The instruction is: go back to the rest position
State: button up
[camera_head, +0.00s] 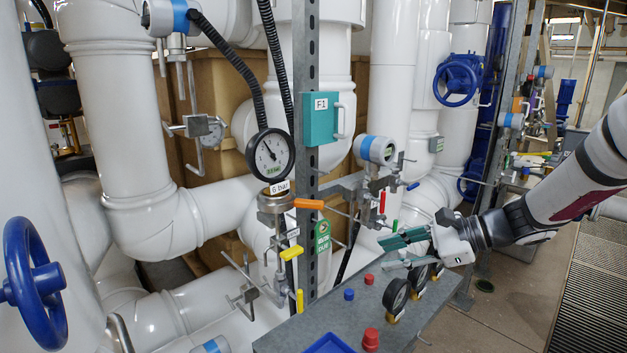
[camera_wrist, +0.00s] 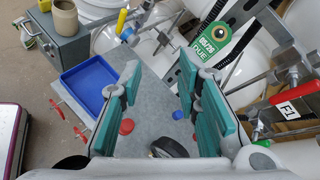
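My gripper (camera_head: 402,250) is at the right of the head view, above the back right part of the grey bench top. Its green-padded fingers point left, toward the pipework. In the wrist view my gripper (camera_wrist: 155,85) shows two fingers spread apart with nothing between them. Beyond the fingers lies the bench top (camera_wrist: 150,98), with red and blue knobs. My arm (camera_head: 570,190) reaches in from the right edge of the head view.
Gauges (camera_head: 396,296) stand on the bench below my gripper. A blue tray (camera_wrist: 88,84) lies on the bench. Valve levers, including an orange one (camera_head: 309,204), and a steel post (camera_head: 305,120) are left of my gripper. Floor (camera_head: 530,285) shows clear at the right.

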jog(key=s+a+r+n+g+h+p, duration=0.1)
jog(key=s+r+n+h, duration=0.25)
jog(key=s, duration=0.45)
jog(key=s+r+n+g+h+p, duration=0.15)
jog(key=s+n, duration=0.25)
jog(key=s, duration=0.4)
jog(key=s+a+r+n+h+p, duration=0.1)
jog(key=s+r+n+h, duration=0.25)
jog(key=s, duration=0.45)
jog(key=s+d+r+n+t+h, duration=0.1)
jog(key=s+d+n+t+h, duration=0.1)
jog(key=s+d+n, duration=0.3)
jog(key=s+h+p, duration=0.1)
jog(key=s, duration=0.2)
jog(key=shift+s+r+n, duration=0.15)
jog(key=shift+r+n, duration=0.1)
jog(key=shift+n, duration=0.05)
